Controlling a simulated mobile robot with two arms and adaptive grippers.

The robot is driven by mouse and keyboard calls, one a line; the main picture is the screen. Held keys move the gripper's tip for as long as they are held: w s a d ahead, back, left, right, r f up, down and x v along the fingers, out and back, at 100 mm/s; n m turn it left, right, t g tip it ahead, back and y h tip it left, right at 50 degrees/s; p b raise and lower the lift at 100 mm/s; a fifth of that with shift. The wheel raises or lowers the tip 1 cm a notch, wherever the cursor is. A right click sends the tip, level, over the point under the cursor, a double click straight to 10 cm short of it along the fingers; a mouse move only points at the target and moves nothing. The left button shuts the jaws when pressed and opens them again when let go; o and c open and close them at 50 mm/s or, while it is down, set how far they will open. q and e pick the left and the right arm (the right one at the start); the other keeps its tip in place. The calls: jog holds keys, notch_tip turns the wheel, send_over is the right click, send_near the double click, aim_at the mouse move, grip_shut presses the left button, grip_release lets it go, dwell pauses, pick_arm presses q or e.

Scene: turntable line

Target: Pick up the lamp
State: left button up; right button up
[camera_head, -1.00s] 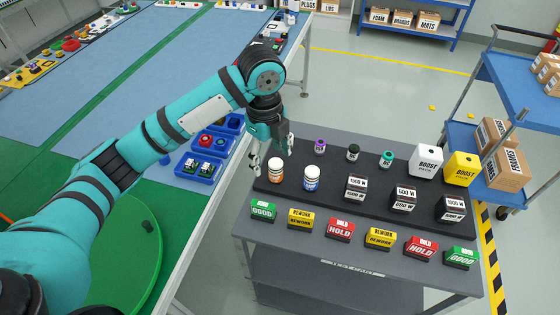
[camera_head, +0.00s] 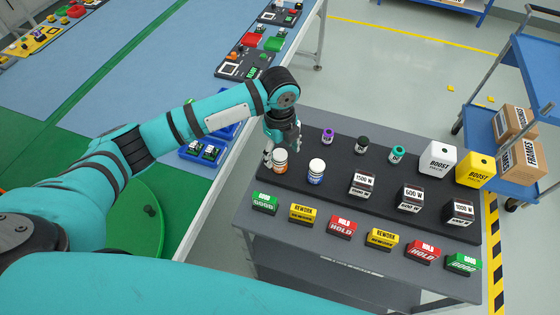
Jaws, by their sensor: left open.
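I cannot tell for sure which thing is the lamp. Small capped pieces stand along the back of the dark mat (camera_head: 398,197): a purple one (camera_head: 328,137), a black one (camera_head: 362,145) and a teal one (camera_head: 398,155). In front stand an orange-and-white bottle (camera_head: 280,162) and a blue-and-white bottle (camera_head: 316,172). My left gripper (camera_head: 283,151) is open, fingers pointing down, at the mat's left end, just behind the orange-and-white bottle. I cannot tell whether it touches that bottle. My right gripper is out of view.
Several boxes marked in watts, such as one (camera_head: 362,186), and a white (camera_head: 438,160) and a yellow box (camera_head: 476,170) share the mat. Coloured signs, such as a red one (camera_head: 342,228), line the grey table's (camera_head: 262,228) front. A blue cart (camera_head: 540,75) stands right.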

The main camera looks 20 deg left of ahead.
aim_at(280, 163)
pick_arm(q)
jog(key=shift+a+f+p, duration=0.1)
jog(key=shift+f+p, duration=0.35)
jog(key=shift+f, duration=0.45)
notch_tip(280, 163, down, 4)
jog(key=shift+w+a+r+p, duration=0.1)
jog(key=shift+r+p, duration=0.1)
jog(key=shift+p, duration=0.4)
jog(key=shift+f, duration=0.3)
jog(key=shift+r, duration=0.1)
jog(key=c, duration=1.4)
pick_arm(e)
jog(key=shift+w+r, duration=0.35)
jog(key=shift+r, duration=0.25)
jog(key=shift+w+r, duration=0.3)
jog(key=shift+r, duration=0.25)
